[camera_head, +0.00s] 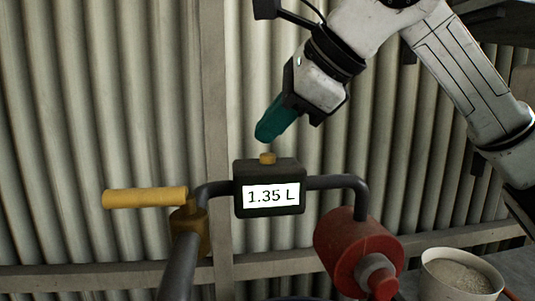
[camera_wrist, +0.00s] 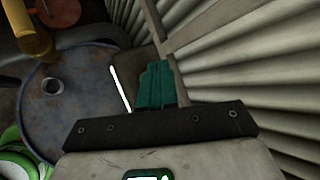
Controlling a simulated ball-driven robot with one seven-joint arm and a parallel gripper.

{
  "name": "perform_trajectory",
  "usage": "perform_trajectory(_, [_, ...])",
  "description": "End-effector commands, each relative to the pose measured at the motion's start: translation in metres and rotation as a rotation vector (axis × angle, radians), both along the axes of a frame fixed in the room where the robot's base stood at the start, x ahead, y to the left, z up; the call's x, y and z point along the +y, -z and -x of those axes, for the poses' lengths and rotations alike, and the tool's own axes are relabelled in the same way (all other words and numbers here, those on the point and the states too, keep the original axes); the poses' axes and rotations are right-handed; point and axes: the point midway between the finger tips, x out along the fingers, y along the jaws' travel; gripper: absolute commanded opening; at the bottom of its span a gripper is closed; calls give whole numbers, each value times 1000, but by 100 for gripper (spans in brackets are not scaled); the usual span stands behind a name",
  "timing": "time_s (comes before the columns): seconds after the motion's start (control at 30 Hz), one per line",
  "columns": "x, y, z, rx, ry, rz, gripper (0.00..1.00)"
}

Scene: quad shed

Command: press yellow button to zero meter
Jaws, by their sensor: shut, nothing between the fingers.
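The meter (camera_head: 270,209) is a dark box on a grey pipe, and its white display reads 1.35 L. The yellow button (camera_head: 267,158) stands up from the top of the meter. My gripper (camera_head: 266,133) has teal fingers that are shut and empty. It points down and to the left, with its tips a little above the button and a small gap between them. In the wrist view my gripper (camera_wrist: 156,68) lies over part of the dark meter (camera_wrist: 127,67). The display shows there as a thin white strip. I cannot see the button in that view.
A yellow lever (camera_head: 145,198) sticks out left of the meter. A red cylinder (camera_head: 350,243) hangs from the pipe on the right. A pale bucket (camera_head: 430,285) stands at lower right. A corrugated wall is close behind. A blue drum top (camera_wrist: 85,105) shows in the wrist view.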

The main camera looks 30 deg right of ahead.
Motion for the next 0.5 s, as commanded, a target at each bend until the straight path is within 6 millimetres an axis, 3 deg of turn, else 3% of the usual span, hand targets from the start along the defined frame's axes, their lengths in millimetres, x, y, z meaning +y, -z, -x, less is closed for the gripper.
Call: perform_trajectory(0.5, [0, 9, 0, 1, 0, 1, 0])
